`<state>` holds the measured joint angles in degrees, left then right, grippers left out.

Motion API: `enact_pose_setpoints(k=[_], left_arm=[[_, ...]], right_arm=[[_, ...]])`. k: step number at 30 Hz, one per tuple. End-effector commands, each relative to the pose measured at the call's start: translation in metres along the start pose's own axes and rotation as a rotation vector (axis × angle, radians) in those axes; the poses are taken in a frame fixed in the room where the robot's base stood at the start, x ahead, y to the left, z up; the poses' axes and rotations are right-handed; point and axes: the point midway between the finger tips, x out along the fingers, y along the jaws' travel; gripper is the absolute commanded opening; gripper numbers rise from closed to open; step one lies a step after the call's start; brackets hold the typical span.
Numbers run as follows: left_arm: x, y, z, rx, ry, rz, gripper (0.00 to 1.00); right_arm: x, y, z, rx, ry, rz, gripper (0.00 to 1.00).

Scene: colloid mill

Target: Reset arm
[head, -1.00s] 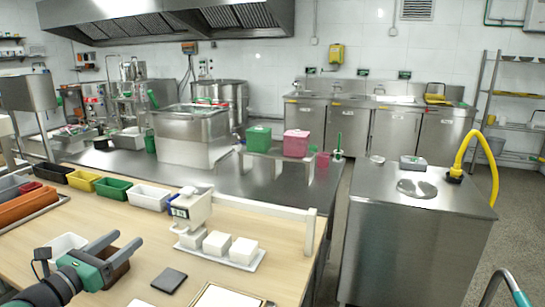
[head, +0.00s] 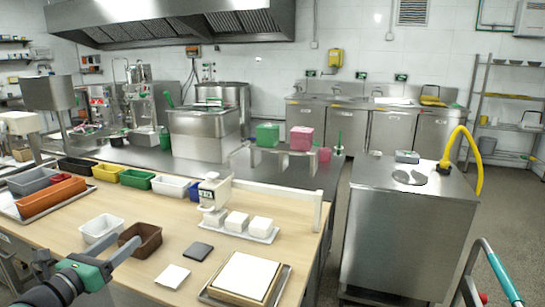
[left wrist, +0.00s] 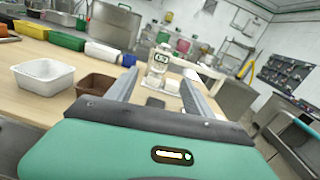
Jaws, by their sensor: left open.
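My left gripper (head: 124,242) is green and dark grey and reaches in from the lower left of the head view. Its two grey fingers are apart, with nothing seen between them. It is over the front left of the wooden table (head: 180,245), by a brown bin (head: 148,236) and a white bin (head: 98,228). The left wrist view shows the open fingers (left wrist: 159,76) pointing across the table, the white bin (left wrist: 44,76) to their left and the brown bin (left wrist: 97,84) partly hidden behind the left finger.
A white device (head: 215,195) and a tray of white blocks (head: 262,236) stand on the table. A framed white board (head: 245,277), a dark pad (head: 198,251) and a white card (head: 172,276) lie nearer. Coloured bins line the back edge. A steel cabinet (head: 400,235) stands right.

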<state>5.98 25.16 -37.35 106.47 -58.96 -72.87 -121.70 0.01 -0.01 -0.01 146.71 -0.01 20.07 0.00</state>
Motion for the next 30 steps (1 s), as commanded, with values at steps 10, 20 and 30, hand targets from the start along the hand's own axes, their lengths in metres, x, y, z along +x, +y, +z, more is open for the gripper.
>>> enact_pose_setpoints(k=[10, 20, 30], left_arm=[[0.004, 0.013, -0.054, -0.610, -0.024, 0.250, 0.60], [-0.035, -0.025, -0.208, -1.678, -0.075, 0.749, 0.60], [-0.138, -0.140, -0.354, -2.413, -0.258, 1.498, 0.60]], right_arm=[[0.023, 0.000, 0.005, 0.000, 0.001, 0.000, 0.36], [0.059, 0.000, 0.013, 0.000, 0.000, 0.000, 0.36], [0.085, 0.000, 0.020, 0.000, 0.000, 0.000, 0.36]])
